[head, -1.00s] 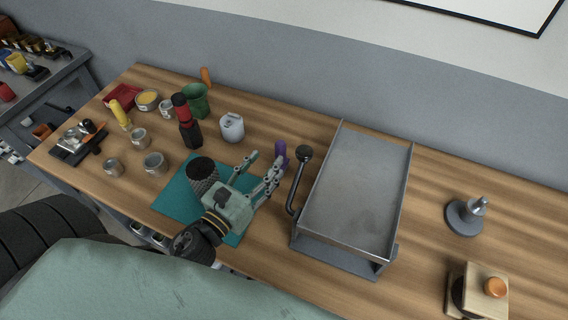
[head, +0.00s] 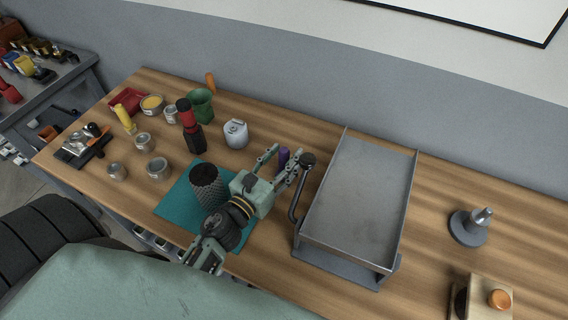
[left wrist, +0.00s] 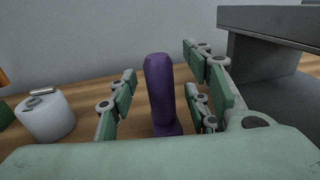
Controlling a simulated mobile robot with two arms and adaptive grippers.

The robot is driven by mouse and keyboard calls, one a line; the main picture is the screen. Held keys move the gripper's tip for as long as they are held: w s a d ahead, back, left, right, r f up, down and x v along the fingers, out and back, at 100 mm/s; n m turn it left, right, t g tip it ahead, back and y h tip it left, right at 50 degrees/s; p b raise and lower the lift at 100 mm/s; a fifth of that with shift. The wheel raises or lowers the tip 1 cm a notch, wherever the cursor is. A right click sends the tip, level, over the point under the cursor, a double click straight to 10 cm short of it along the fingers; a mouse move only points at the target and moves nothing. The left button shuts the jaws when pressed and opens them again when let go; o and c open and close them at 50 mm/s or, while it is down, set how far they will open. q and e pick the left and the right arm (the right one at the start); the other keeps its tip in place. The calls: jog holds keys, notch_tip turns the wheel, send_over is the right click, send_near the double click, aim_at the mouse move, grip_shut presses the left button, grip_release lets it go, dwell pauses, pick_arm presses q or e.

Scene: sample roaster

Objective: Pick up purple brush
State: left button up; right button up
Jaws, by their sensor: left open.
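The purple brush (head: 283,158) stands upright on the wooden table, left of the metal tray's black-knobbed handle. In the left wrist view the purple brush (left wrist: 162,95) is between the open fingers, with a gap on each side. My left gripper (head: 279,162) is open around the brush, its fingers pointing toward the wall. It also shows close up in the left wrist view (left wrist: 162,100). The lower part of the brush is hidden behind the gripper body. My right gripper is not in view.
The metal tray (head: 352,205) and its handle (head: 297,195) stand close on the right. A white canister (head: 236,134) is to the left. A dark textured cylinder (head: 207,188) stands on the teal mat (head: 177,205). Cups and tins fill the left side.

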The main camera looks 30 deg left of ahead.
pick_arm(q)
jog(key=shift+w, duration=0.25)
grip_shut()
dwell(0.5)
